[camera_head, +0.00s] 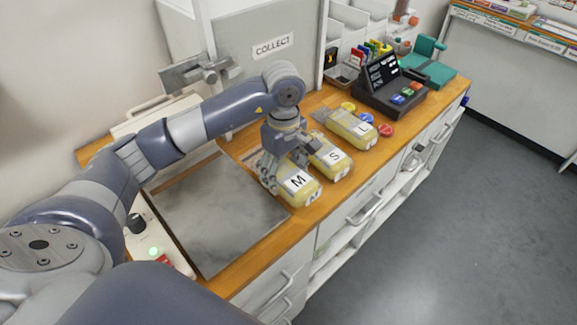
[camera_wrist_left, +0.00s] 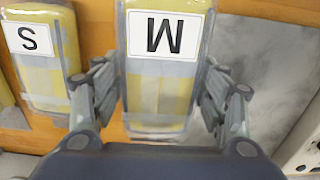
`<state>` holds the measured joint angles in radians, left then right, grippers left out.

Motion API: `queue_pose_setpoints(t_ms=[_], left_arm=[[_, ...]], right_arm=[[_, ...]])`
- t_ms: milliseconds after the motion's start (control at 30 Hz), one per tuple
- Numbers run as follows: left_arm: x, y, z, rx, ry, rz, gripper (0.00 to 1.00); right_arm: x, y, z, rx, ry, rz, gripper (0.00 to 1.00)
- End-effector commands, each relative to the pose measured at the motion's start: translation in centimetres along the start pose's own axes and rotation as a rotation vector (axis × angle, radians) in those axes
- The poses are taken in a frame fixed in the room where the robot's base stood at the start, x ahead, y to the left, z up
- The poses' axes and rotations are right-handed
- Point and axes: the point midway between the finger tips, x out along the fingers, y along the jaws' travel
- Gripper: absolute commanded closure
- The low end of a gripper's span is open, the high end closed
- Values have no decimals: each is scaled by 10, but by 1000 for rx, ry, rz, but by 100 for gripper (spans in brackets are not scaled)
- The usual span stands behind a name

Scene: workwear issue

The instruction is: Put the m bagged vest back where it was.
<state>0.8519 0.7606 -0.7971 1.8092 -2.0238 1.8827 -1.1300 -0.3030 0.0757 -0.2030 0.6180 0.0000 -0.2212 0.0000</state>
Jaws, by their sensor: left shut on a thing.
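The M bagged vest (camera_head: 302,186), a yellow and grey packet with a white M label, is at the near end of a row of bagged vests on the wooden counter. My left gripper (camera_head: 270,180) is shut on it, and the fingers lie along both sides of it in the left wrist view (camera_wrist_left: 160,95). I cannot tell whether the vest touches the counter. The S bagged vest (camera_head: 333,158) lies beside it, apart from the fingers. It also shows in the left wrist view (camera_wrist_left: 42,60). The L bagged vest (camera_head: 352,130) lies farther along. My right gripper is not in view.
A grey metal plate (camera_head: 215,215) lies on the counter to the left of the M vest. A dark console (camera_head: 390,88) with coloured buttons stands beyond the L vest, with coloured discs between. A COLLECT panel (camera_head: 270,55) stands behind. The counter's front edge is close to the vests.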

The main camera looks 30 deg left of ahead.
Motion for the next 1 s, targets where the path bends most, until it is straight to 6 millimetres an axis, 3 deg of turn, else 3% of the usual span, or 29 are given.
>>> queue_pose_setpoints(t_ms=[100,267,600,1000], left_arm=[[-1,16,-9,-2,-1,-1,64],[2,26,-15,0,0,-1,64],[35,26,-15,0,-1,-2,64],[43,27,-16,1,1,0,64]], right_arm=[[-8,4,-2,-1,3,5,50],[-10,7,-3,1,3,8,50],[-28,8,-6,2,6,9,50],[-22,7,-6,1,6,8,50]])
